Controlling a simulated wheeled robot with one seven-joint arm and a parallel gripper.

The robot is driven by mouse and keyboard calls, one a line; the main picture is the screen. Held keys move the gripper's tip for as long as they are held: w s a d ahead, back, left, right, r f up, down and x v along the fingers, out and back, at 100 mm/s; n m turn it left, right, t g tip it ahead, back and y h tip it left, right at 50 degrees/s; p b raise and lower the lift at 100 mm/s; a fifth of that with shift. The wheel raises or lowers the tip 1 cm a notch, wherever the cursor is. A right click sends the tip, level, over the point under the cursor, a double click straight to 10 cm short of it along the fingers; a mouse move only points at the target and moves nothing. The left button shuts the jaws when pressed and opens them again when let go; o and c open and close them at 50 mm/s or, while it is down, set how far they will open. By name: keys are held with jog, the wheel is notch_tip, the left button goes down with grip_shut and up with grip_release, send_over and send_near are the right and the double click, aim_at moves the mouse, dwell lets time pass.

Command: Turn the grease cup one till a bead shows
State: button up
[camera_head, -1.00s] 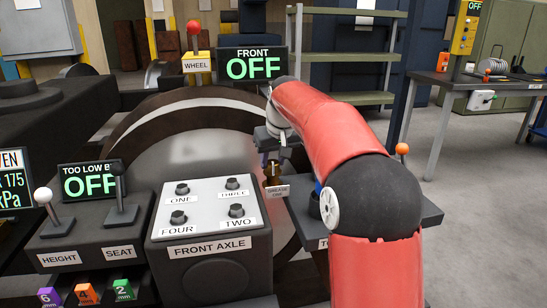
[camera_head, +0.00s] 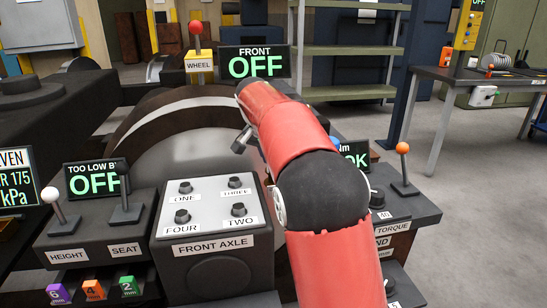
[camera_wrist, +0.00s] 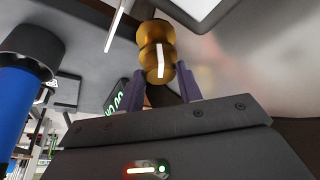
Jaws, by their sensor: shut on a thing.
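In the wrist view the brass grease cup (camera_wrist: 156,40) is a rounded, ridged body with a white upright mark on its side. My gripper (camera_wrist: 159,76) has its two purple fingers on either side of the cup's lower part and is shut on it. I cannot make out a bead of grease. In the head view my red arm hides the cup, its label and most of my gripper.
The front axle box (camera_head: 213,247) with several knobs stands left of my arm, before the big wheel (camera_head: 190,150). The front display (camera_head: 254,65) reads OFF. A torque panel (camera_head: 392,228) lies right. A blue cylinder (camera_wrist: 22,110) is close at left in the wrist view.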

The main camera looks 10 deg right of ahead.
jog(key=m, duration=0.2)
jog(key=m+g+h, duration=0.1)
jog(key=m, duration=0.1)
jog(key=shift+w+a+g, duration=0.15)
jog(key=shift+g, duration=0.15)
jog(key=shift+w+m+g, duration=0.1)
jog(key=shift+m+g, duration=0.6)
jog(key=shift+m, duration=1.4)
jog(key=o, duration=1)
